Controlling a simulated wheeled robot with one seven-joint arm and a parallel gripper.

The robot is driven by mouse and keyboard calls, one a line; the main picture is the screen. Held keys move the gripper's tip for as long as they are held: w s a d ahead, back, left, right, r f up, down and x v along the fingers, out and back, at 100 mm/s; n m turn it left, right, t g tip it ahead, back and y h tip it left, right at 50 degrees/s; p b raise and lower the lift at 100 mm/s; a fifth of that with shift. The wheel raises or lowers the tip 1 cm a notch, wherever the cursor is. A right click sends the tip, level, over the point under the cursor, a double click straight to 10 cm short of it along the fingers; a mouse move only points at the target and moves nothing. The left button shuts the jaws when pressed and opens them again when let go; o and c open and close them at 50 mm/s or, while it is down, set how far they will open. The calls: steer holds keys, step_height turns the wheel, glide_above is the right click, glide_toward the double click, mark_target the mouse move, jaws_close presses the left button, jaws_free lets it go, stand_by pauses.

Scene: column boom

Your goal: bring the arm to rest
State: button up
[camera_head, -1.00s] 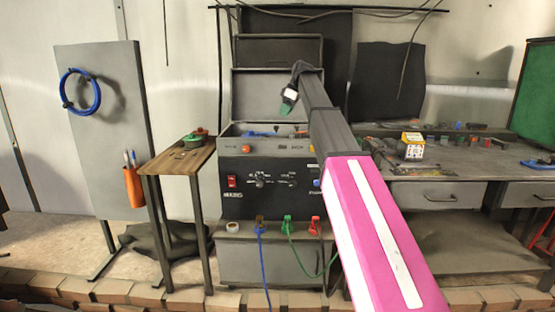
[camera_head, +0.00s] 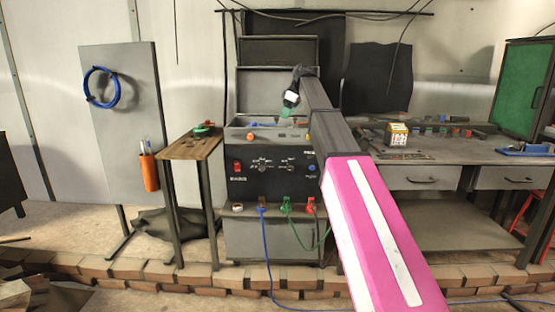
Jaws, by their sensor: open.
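My arm, with a pink and white section, reaches up from the lower right of the head view toward the grey machine (camera_head: 270,160). My gripper (camera_head: 286,112) is at the far end of the arm, in front of the machine's upper panel and above its open top. It is open, with its green fingertips pointing down. It is small in the picture, and I see nothing held between the fingers.
A small wooden table (camera_head: 193,149) stands left of the machine, beside a grey panel (camera_head: 125,120) with a blue coil. A workbench (camera_head: 440,165) with a yellow box (camera_head: 397,135) is at right. A low brick edge (camera_head: 200,277) crosses the floor in front.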

steer(key=s+d+f+m+h, duration=0.1)
steer(key=s+d+f+m, duration=0.3)
steer(key=f, duration=0.7)
steer(key=s+d+f+m, duration=0.1)
steer(key=s+f, duration=0.4)
steer(key=f, duration=0.5)
steer(key=s+d+f+m+h, duration=0.1)
steer(key=s+d+f+m, duration=0.3)
steer(key=f, duration=0.7)
steer(key=s+d+f+m+h, duration=0.1)
steer(key=s+d+f+m, duration=0.1)
steer(key=s+f, duration=0.8)
steer(key=s+d+f+m+g+h, duration=0.1)
steer(key=s+d+f+m, duration=0.2)
steer(key=s+f, duration=0.7)
steer(key=s, duration=0.4)
steer(key=shift+d+f, duration=0.15)
steer(key=shift+d, duration=0.25)
steer(key=shift+w, duration=0.1)
